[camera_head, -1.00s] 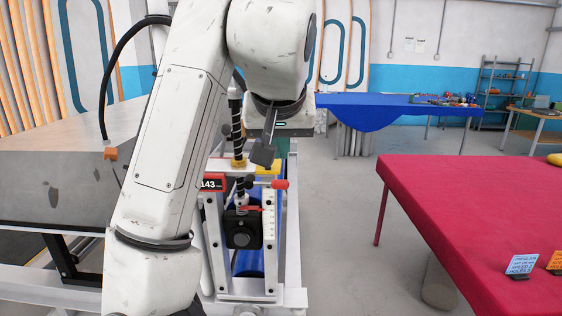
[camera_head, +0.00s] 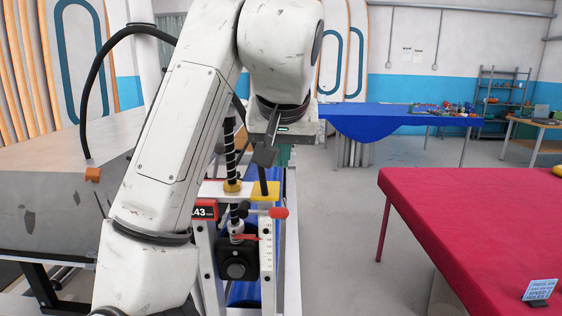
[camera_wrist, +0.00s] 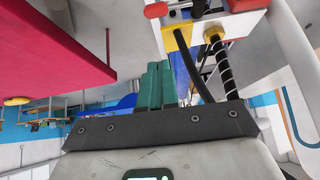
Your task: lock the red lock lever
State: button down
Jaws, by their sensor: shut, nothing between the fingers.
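The red lock lever (camera_head: 278,212) shows as a red knob at the upper right of a white-framed stand, just below a yellow block (camera_head: 265,191). In the wrist view a red knob (camera_wrist: 155,10) shows at the top edge, beside the yellow block (camera_wrist: 178,38). My gripper (camera_head: 284,157) has teal fingers and hangs above and behind the lever in the head view, apart from it. In the wrist view the gripper (camera_wrist: 157,70) has its fingers together with nothing between them. The lever's shaft and pivot are mostly hidden.
A black spring-wound rod (camera_head: 229,150) and a dark upright bar (camera_head: 263,180) rise from the stand near my gripper. A black box (camera_head: 237,262) and red pointer (camera_head: 245,238) sit below. A red-covered table (camera_head: 470,220) stands right, across clear floor.

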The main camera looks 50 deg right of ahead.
jog(key=p, duration=0.2)
send_over(280, 216)
jog(key=f, duration=0.6)
jog(key=shift+w+d+f, duration=0.15)
jog(key=shift+d+f, duration=0.15)
jog(key=shift+d, duration=0.05)
jog(key=shift+a+f, duration=0.15)
jog(key=shift+f, duration=0.45)
jog(key=shift+a+f, duration=0.15)
jog(key=shift+f, duration=1.1)
